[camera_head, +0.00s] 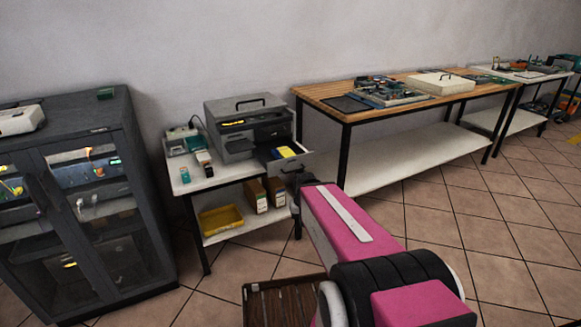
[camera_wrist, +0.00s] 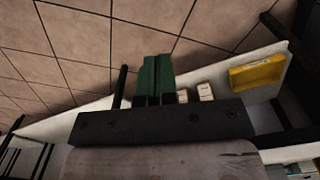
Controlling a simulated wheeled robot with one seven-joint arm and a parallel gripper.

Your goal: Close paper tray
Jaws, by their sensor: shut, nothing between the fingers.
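The grey printer (camera_head: 248,125) stands on the small white table in the head view. Its paper tray (camera_head: 306,157) is pulled out to the right, with a pale front panel and a dark handle on it. Yellow and blue items lie in the tray. My gripper (camera_head: 297,184) is just below and in front of the tray, partly hidden by my pink arm; I cannot tell whether it touches the tray. In the wrist view, my gripper's green fingers (camera_wrist: 155,62) are together with nothing between them. The tray is not clearly seen there.
A yellow bin (camera_head: 221,219) and brown boxes (camera_head: 264,193) sit on the lower shelf; the bin also shows in the wrist view (camera_wrist: 257,72). A dark glass cabinet (camera_head: 90,200) stands left. A wooden workbench (camera_head: 400,92) stands right. Tiled floor (camera_head: 470,240) is open at right.

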